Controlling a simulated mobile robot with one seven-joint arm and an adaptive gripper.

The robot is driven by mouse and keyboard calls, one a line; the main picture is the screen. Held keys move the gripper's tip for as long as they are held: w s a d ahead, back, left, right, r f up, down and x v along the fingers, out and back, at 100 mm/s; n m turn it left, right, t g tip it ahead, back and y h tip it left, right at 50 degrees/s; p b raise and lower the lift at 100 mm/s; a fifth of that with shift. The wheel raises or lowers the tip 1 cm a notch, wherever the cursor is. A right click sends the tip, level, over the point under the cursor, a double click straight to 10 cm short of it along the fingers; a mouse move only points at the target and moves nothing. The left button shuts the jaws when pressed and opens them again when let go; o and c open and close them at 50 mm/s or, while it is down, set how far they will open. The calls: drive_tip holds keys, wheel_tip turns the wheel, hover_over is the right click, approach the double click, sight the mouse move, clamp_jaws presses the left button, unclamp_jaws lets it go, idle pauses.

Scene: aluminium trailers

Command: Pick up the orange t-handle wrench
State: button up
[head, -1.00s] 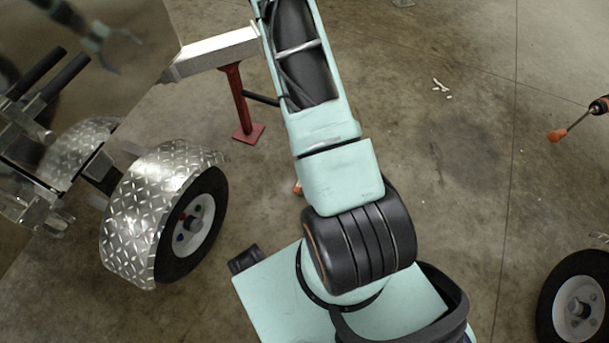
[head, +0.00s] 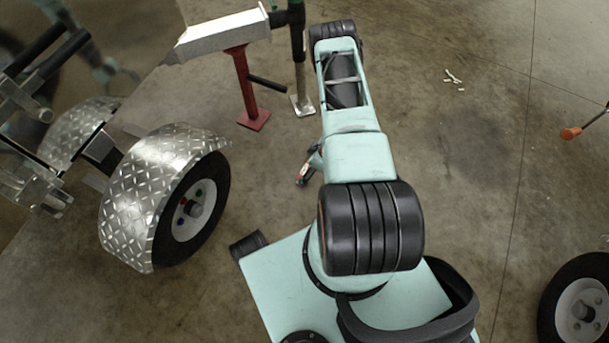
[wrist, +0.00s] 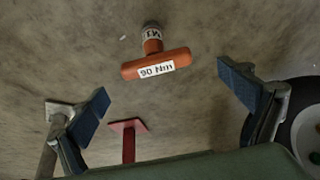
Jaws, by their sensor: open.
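The orange t-handle wrench (wrist: 155,65) shows in the wrist view at upper middle. My gripper (wrist: 165,101) is open, with one blue-padded finger on each side of the picture. The crossbar appears between and beyond the fingertips, with nothing held.
A trailer wheel with a diamond-plate fender (head: 165,185) stands at left. A red stand (head: 245,90) and a silver-footed post (head: 299,75) stand beyond. An orange-tipped tool (head: 571,133) and another wheel (head: 580,305) are at right. The concrete floor between is mostly clear.

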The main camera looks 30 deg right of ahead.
sight(305, 169)
drive_tip(key=b+x, duration=0.1)
drive_tip(key=x, duration=0.1)
drive_tip(key=b+x, duration=0.2)
drive_tip(key=x, duration=0.1)
drive_tip(key=shift+w+d+f, duration=0.15)
drive_tip(key=shift+d+f, duration=0.1)
drive_tip(key=shift+f, duration=0.2)
drive_tip(key=shift+r, duration=0.1)
drive_tip(key=c, duration=1.8)
